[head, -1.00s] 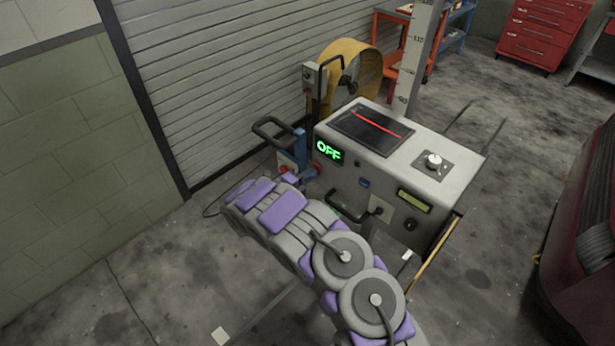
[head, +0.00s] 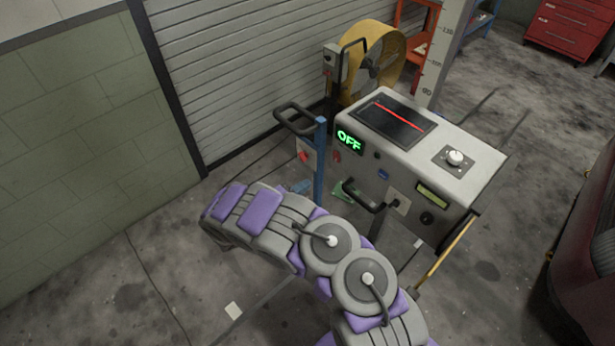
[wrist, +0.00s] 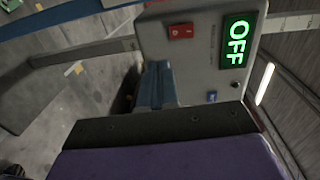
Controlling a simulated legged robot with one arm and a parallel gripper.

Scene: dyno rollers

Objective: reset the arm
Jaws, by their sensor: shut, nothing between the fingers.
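My purple and grey arm stretches across the lower middle of the head view, bent and pointing left over the floor. My gripper (wrist: 160,127) fills the bottom of the wrist view as a purple block with a black front edge; it is shut with nothing held. In the head view the arm's end hangs low at the left, apart from the grey console. The console (head: 405,195) shows a green OFF display (head: 349,140), also large in the wrist view (wrist: 237,42). A red switch (wrist: 181,31) is beside that display.
A blue post with a black handle (head: 319,160) stands left of the console. A yellow fan (head: 375,65) is behind it, against the shutter (head: 235,70). A dark red car (head: 580,250) is at the right edge. The floor (head: 80,270) at lower left is clear.

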